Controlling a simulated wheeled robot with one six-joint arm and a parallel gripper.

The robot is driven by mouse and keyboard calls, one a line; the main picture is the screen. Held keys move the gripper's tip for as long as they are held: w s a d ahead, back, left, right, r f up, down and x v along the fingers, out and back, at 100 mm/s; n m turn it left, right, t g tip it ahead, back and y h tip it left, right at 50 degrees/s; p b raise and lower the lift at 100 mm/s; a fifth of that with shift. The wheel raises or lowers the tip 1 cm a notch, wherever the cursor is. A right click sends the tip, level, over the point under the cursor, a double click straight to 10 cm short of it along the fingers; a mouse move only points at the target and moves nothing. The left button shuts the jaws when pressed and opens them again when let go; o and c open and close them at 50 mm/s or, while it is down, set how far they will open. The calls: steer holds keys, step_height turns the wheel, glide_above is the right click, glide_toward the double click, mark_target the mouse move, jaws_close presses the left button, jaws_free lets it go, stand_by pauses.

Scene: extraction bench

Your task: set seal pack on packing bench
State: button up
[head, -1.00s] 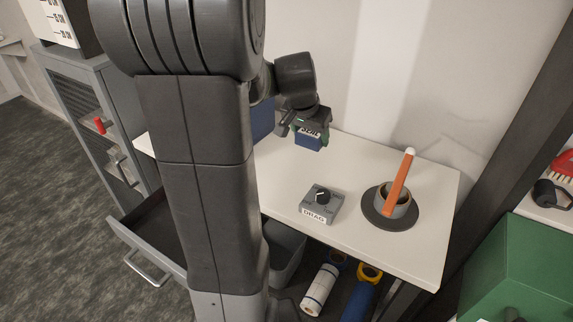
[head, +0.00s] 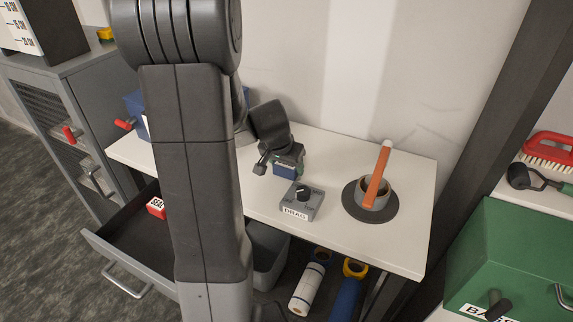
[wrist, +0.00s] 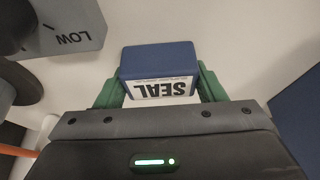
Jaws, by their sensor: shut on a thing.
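The seal pack is a small blue block with a white label reading SEAL, seen in the wrist view (wrist: 158,62). In the head view the blue pack (head: 286,171) is partly covered by my gripper. My gripper (head: 287,163) is shut on the pack, its green fingers on either side of it in the wrist view (wrist: 160,88). The pack is low over the white packing bench (head: 335,160), behind the drag dial box. I cannot tell whether it touches the bench top.
The grey DRAG dial box (head: 302,201) stands just in front of the pack. A cup with an orange-handled tool (head: 376,178) stands on a dark round base (head: 371,206) to the right. An open drawer (head: 125,240) juts out at left. Bare bench lies behind the cup.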

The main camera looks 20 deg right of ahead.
steer(key=shift+f, duration=0.2)
steer(key=o, duration=1)
steer(key=shift+r, duration=0.1)
steer(key=shift+r, duration=0.1)
steer(key=shift+r, duration=0.25)
steer(key=v, duration=1.1)
steer(key=shift+s+a+r, duration=0.15)
steer(key=shift+s+r, duration=0.05)
steer(key=shift+r, duration=0.05)
